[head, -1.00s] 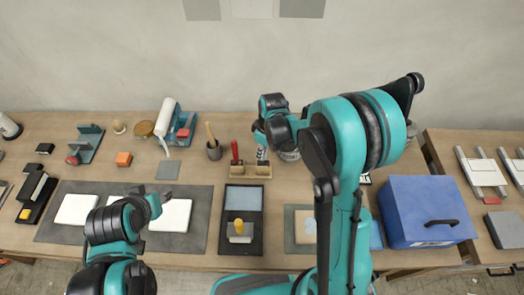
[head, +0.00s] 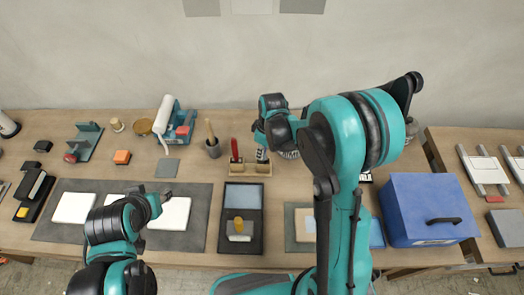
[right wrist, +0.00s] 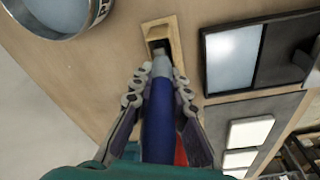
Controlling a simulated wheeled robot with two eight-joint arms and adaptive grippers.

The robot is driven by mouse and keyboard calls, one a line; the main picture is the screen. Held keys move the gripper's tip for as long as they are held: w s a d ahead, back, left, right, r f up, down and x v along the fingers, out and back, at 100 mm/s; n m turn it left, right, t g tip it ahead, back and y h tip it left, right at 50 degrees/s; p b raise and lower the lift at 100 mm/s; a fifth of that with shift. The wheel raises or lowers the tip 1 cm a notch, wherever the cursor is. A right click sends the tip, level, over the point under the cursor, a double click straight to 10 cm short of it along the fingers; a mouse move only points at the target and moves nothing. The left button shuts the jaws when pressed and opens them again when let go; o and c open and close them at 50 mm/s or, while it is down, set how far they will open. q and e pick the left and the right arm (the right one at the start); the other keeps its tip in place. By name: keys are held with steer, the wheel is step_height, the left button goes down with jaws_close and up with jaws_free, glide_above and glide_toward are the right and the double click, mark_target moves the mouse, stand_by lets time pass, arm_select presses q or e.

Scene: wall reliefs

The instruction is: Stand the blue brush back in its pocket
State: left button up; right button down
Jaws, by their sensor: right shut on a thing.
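The blue brush (right wrist: 158,125) is held in my right gripper (right wrist: 158,88), whose two fingers close on its sides. Its grey lower end points at the dark pocket of the wooden holder (right wrist: 176,50); I cannot tell how far inside it is. In the head view my right gripper (head: 262,153) is just above the right part of the holder (head: 250,172), with the brush mostly hidden. A red-handled brush (head: 235,150) stands at the holder's left end, and its red shows behind the blue brush in the wrist view. My left gripper (head: 163,198) is over the dark mat; its fingers are unclear.
A cup with a wooden-handled tool (head: 212,147) stands left of the holder. A black tray (head: 243,195) lies in front of it. A round tin (right wrist: 62,12) is near the holder in the wrist view. A blue box (head: 428,208) stands at the right.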

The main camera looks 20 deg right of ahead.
steer(key=shift+f+b, duration=0.55)
steer(key=shift+f, duration=0.15)
steer(key=c, duration=0.9)
jaws_free()
steer(key=shift+r, duration=0.2)
step_height(320, 180, up, 8)
steer(key=p, duration=0.5)
steer(key=shift+f, duration=0.15)
